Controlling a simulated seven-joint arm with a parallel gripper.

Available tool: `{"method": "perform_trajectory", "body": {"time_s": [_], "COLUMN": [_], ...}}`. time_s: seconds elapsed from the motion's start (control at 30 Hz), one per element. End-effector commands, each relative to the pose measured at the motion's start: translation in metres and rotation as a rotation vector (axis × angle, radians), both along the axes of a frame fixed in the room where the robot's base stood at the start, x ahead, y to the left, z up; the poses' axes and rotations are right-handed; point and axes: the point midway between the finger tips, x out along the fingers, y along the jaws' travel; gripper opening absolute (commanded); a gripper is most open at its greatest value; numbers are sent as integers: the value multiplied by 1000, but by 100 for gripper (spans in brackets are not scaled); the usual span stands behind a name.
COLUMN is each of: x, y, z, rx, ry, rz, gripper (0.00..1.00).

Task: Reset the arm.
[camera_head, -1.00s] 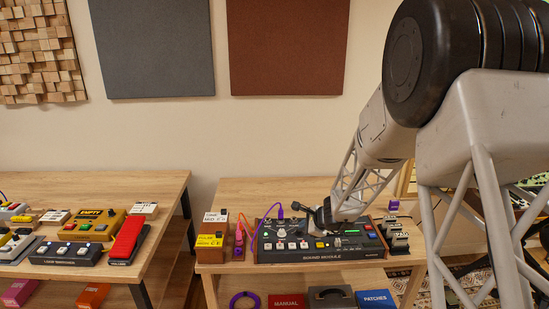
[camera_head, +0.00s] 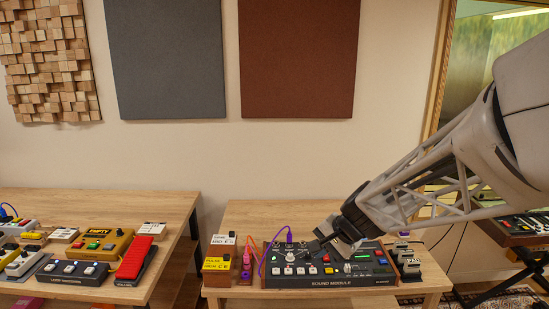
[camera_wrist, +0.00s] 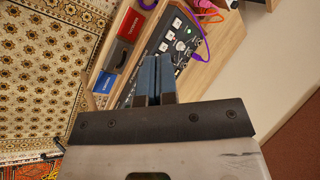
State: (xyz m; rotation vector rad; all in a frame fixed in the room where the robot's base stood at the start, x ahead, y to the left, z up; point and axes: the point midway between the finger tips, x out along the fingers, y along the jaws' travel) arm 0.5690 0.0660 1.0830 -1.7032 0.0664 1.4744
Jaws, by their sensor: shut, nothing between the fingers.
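My gripper (camera_head: 322,238) is over the sound module in the head view, with the arm reaching in from the right. In the wrist view its two blue fingers (camera_wrist: 153,78) are pressed together with nothing between them. The sound module (camera_head: 345,281) is a dark box with knobs, white pads and a green-lit display, on the right wooden table. The gripper and wrist cover part of its top. I cannot tell whether the fingertips touch it. In the wrist view the module (camera_wrist: 166,44) lies beyond the fingers.
Purple (camera_head: 263,257) and orange cables run at the module's left, near yellow-labelled (camera_head: 216,264) and white-labelled boxes. Small boxes (camera_head: 408,262) stand at its right. The left table (camera_head: 140,205) holds several pedals, including a red one (camera_head: 135,258). A gap separates the tables. A patterned rug (camera_wrist: 40,60) covers the floor.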

Motion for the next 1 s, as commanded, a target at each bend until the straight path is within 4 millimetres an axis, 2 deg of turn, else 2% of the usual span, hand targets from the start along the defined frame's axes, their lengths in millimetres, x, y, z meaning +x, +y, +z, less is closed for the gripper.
{"method": "perform_trajectory", "body": {"time_s": [0.1, 0.3, 0.7, 0.9, 1.0], "x": [-35, -92, -201, -238, -248], "y": [-3, -13, -46, -62, -67], "z": [16, 33, 53, 55, 56], "rx": [-73, -205, -497, -614, -649], "ry": [-23, -47, -76, -76, -76], "rz": [86, 227, 467, 544, 563], "gripper": [0, 0, 0, 0, 0]}}
